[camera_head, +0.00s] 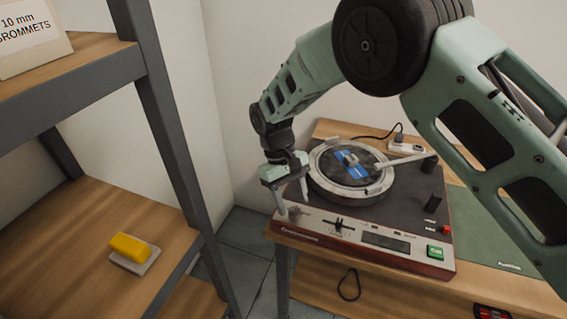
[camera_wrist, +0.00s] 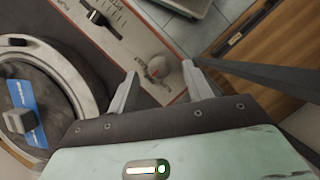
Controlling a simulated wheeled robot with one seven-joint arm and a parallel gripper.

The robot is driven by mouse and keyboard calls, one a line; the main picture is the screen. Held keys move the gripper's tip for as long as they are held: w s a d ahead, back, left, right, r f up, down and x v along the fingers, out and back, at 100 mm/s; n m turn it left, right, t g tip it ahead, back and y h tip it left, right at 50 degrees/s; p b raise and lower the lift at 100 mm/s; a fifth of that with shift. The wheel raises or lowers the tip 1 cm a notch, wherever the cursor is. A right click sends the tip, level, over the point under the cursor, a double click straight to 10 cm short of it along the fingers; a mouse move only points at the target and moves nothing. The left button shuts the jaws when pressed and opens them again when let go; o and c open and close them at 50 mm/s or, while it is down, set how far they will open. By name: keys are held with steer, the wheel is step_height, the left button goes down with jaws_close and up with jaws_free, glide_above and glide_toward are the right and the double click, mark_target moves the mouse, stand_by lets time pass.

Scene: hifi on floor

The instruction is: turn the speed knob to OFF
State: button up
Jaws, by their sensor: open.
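The speed knob (camera_wrist: 157,67) is a small pale round knob with a red mark, on the front left corner of the turntable's top panel. In the head view the knob (camera_head: 295,211) is small and partly hidden by my fingers. My gripper (camera_wrist: 160,73) is open, with one fingertip on each side of the knob and a gap visible on both sides. The head view shows my gripper (camera_head: 292,204) pointing down at that corner of the turntable (camera_head: 365,262). The lettering around the knob is too small to read.
A slider (camera_head: 338,224), a green button (camera_head: 435,252) and a red button (camera_head: 446,229) share the panel. A shelf with a yellow sponge (camera_head: 130,246) stands left, its dark post (camera_head: 180,150) near the arm.

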steer(key=b+v, duration=0.2)
steer(key=v, duration=1.3)
steer(key=shift+r, duration=0.15)
steer(key=shift+w, duration=0.1)
